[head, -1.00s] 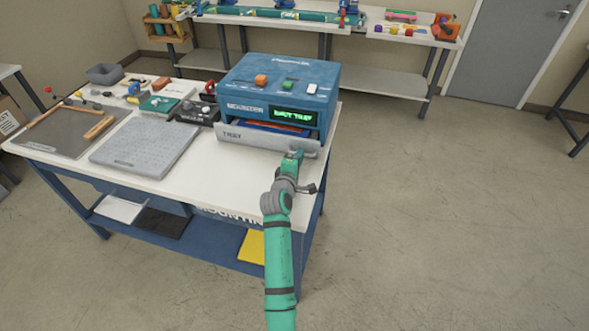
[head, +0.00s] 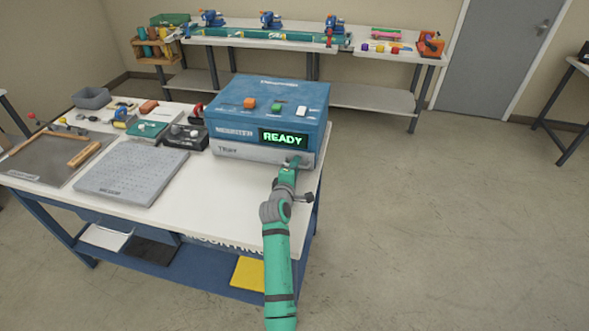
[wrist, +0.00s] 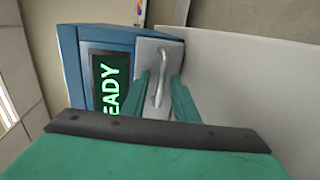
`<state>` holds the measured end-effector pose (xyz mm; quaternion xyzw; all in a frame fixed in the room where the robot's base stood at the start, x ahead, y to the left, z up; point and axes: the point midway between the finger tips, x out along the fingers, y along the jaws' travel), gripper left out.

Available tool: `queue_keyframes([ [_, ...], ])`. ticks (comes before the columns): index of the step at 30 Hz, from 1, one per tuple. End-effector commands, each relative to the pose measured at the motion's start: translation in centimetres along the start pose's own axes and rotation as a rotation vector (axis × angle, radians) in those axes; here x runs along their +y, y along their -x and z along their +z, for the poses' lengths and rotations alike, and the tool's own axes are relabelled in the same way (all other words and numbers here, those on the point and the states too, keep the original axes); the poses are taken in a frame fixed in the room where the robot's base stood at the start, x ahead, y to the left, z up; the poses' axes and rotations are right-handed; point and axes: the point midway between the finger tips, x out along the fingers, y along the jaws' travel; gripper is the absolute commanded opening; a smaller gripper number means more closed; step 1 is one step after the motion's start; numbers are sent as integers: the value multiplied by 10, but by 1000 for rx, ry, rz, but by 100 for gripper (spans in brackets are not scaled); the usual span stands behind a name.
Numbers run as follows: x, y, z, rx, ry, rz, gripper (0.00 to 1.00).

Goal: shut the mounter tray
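The mounter (head: 235,118) is a blue box on the near table, with a green-lit display (head: 283,138) reading READY. Its grey tray (head: 240,151) is in, with its front close against the body below the display. My gripper (head: 293,164) is at the right part of the tray front. In the wrist view, the tray front (wrist: 150,49) carries a light metal handle (wrist: 161,88). The two green fingers stand apart on either side of the handle, with gaps showing. The tray's inside is hidden.
A grey perforated plate (head: 132,172) lies left of the mounter, with a black box (head: 186,137) behind it. Orange, green and white buttons are on the mounter's top. A back bench (head: 375,85) holds tools. The floor at right is clear.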

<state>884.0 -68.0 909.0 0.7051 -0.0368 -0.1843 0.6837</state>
Motion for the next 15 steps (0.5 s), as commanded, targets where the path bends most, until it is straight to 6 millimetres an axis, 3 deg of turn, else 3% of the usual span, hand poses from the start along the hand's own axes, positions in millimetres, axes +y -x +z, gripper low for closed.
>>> queue_keyframes([
  [10,-1,3,-2,2,1,-1,28],
  [15,-2,20,-2,2,1,0,28],
])
